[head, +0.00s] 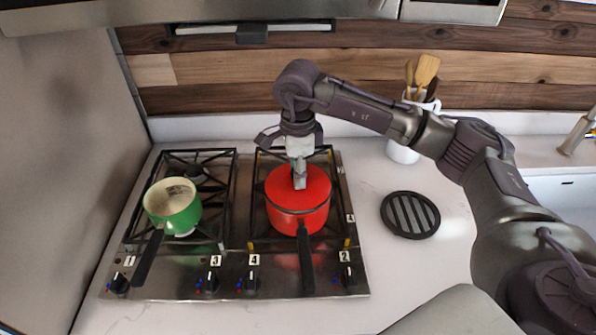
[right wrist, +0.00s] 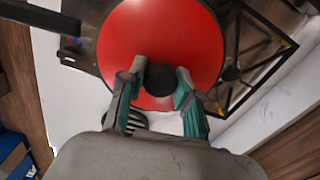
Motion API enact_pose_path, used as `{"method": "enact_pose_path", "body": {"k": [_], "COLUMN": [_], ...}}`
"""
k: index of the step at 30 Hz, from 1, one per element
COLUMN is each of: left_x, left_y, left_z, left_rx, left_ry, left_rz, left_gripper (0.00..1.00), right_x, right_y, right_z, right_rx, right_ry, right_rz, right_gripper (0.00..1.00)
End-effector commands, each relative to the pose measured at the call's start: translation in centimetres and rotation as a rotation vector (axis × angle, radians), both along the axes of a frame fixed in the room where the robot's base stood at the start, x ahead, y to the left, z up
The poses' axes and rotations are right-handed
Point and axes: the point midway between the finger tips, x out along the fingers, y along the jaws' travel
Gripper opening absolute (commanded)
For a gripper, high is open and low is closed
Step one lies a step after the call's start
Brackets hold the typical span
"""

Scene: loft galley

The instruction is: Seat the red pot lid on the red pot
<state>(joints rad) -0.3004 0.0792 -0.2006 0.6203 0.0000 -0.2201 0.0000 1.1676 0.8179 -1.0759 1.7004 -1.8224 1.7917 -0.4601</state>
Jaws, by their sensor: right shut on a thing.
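The red pot (head: 298,221) stands on the right-hand grate of the hob, its black handle pointing toward the front. The red pot lid (head: 314,183) lies level over the pot's mouth and covers it. I cannot tell whether its rim rests fully on the pot or sits slightly above it. My right gripper (head: 299,183) points down from above and is shut on the lid's dark knob. In the right wrist view the knob (right wrist: 157,80) is between the two fingers, with the red lid (right wrist: 165,35) filling the area beyond. My left gripper is not in view.
A green pot (head: 172,209) with a dark handle stands on the left grate. A round black trivet (head: 410,214) lies on the white counter right of the hob. A white utensil holder (head: 401,152) stands behind my right arm. The counter around the trivet is clear.

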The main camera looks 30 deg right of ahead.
Motion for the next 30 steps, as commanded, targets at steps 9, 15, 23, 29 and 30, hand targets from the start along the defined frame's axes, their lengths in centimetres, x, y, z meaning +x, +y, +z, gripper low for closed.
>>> {"method": "enact_pose_path", "body": {"k": [9,15,23,29,30], "left_x": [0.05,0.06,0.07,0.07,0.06], "left_y": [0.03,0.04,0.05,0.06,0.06], "left_z": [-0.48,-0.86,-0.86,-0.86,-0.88], "left_rx": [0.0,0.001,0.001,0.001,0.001], "left_ry": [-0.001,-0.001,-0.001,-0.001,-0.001], "left_rz": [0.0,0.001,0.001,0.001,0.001], "left_gripper": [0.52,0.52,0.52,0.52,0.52], "right_x": [0.02,0.03,0.03,0.04,0.04], "right_y": [0.0,0.01,0.01,0.02,0.02], "right_z": [-0.34,-0.6,-0.57,-0.57,-0.59], "right_rx": [0.0,0.0,0.0,0.0,0.001], "right_ry": [0.0,0.0,0.0,0.0,0.0], "right_rz": [0.0,0.0,0.0,0.0,0.0], "right_gripper": [0.05,0.05,0.05,0.05,0.05]}}
